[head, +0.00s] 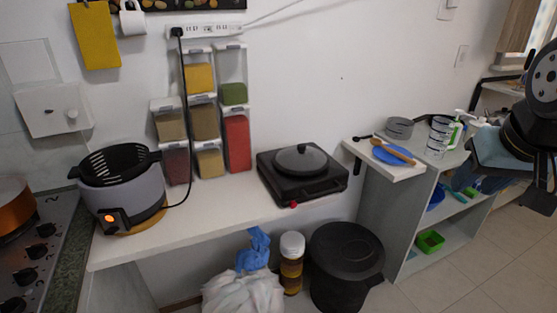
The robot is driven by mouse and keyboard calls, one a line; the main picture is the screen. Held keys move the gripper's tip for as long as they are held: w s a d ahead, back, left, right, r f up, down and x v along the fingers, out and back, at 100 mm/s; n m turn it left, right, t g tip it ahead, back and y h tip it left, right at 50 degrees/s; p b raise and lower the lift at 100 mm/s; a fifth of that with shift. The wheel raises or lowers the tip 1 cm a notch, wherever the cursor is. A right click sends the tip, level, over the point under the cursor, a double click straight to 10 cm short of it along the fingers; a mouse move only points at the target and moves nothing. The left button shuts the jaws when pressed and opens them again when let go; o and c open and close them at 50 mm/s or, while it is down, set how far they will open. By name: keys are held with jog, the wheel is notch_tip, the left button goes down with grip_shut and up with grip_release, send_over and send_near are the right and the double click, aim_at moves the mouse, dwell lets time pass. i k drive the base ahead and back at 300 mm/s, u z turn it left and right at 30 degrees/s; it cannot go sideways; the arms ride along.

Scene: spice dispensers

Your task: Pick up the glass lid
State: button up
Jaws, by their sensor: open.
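The glass lid (299,158) is round and dark grey, with a small knob on top. It lies flat on the black single-burner hot plate (318,186) at the right end of the white counter. My gripper (466,176) is at the right edge of the head view, well to the right of the lid and apart from it. It is open, and I see nothing held in it. My arm's dark links hide part of the shelf behind.
A grey fryer (125,190) stands left on the counter (225,205), beside stacked spice dispensers (205,122). A black cable runs down to the fryer. A shelf (405,172) at right holds a blue plate, grey bowls and glasses. A black bin (345,255) stands below the hot plate.

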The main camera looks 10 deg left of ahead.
aim_at(299, 161)
jog(key=i, duration=1)
jog(key=u, duration=0.1)
